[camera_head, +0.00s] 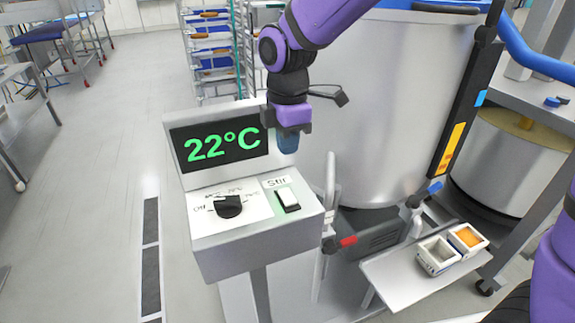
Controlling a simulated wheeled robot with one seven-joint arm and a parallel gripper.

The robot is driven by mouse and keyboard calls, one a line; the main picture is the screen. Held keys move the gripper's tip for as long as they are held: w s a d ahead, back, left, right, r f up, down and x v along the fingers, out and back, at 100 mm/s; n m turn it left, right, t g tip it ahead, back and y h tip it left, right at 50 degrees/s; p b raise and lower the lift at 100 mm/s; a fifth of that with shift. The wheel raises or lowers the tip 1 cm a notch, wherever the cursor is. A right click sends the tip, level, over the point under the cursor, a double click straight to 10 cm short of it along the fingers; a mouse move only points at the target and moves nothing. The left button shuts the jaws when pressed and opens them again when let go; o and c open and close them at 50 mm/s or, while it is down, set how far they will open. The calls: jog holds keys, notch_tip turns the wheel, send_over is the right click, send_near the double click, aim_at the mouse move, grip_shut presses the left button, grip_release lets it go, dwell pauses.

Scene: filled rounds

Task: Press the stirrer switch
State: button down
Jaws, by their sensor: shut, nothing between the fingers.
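The stirrer switch (288,199) is a white rocker in a dark frame on a green patch, under the label "Stir" on the right of the grey control panel (245,258). A black dial (229,206) marked from "Off" upward sits to its left. The display (219,145) behind reads 22°C in green. My gripper (288,147) is shut and empty. It points down in front of the display's right end, above the switch in the picture and apart from it. The exact height of the gap is hard to tell.
A large steel vat (395,110) stands right behind the panel. A pipe and a red-handled valve (348,241) are at the panel's right. A small shelf (400,285) holds two white containers (452,250). Open floor (100,180) lies at left, with a rack (210,50) behind.

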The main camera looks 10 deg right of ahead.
aim_at(286, 196)
notch_tip(286, 196, down, 13)
jog(key=shift+f, duration=0.1)
dwell(0.4)
jog(key=shift+s+d+f, duration=0.1)
dwell(0.3)
jog(key=shift+w+a+r, duration=0.25)
jog(key=shift+w+r, duration=0.1)
jog(key=shift+w, duration=0.4)
notch_tip(286, 196, up, 14)
jog(key=w, duration=0.1)
jog(key=shift+w+a, duration=0.25)
jog(key=shift+w, duration=0.15)
